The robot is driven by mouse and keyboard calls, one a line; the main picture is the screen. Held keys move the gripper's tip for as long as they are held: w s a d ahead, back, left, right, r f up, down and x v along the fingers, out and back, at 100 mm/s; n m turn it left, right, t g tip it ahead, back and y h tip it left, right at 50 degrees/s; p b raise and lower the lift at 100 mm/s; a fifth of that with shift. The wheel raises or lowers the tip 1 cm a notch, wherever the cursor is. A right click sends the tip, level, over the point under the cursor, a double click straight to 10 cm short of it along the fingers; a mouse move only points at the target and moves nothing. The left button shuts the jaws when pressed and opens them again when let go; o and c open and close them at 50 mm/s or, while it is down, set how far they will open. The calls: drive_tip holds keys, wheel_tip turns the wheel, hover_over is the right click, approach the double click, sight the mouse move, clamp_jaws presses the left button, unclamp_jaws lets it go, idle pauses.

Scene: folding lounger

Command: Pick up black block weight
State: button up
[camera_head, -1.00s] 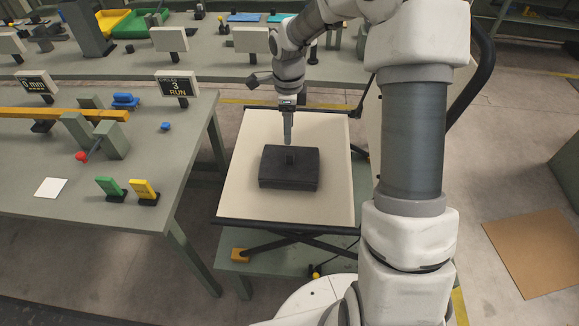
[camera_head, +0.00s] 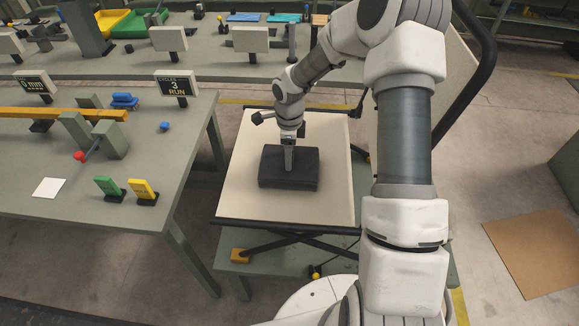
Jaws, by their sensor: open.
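The black block weight (camera_head: 270,176) lies flat on the cream panel of the folding lounger (camera_head: 235,195). It is a low dark slab with a small raised grip in the middle of its top. My gripper (camera_head: 288,166) points down right over the middle of the block, with its fingers at the raised grip. The fingers hide most of the grip. The jaws are open, and I cannot tell from this angle whether the fingers touch the block.
A long bench (camera_head: 210,62) runs behind. A brown board (camera_head: 535,250) lies on the floor at right. The panel around the block is clear.

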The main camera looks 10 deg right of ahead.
clamp_jaws()
drive_tip(key=shift+r, duration=0.1)
idle(1.2)
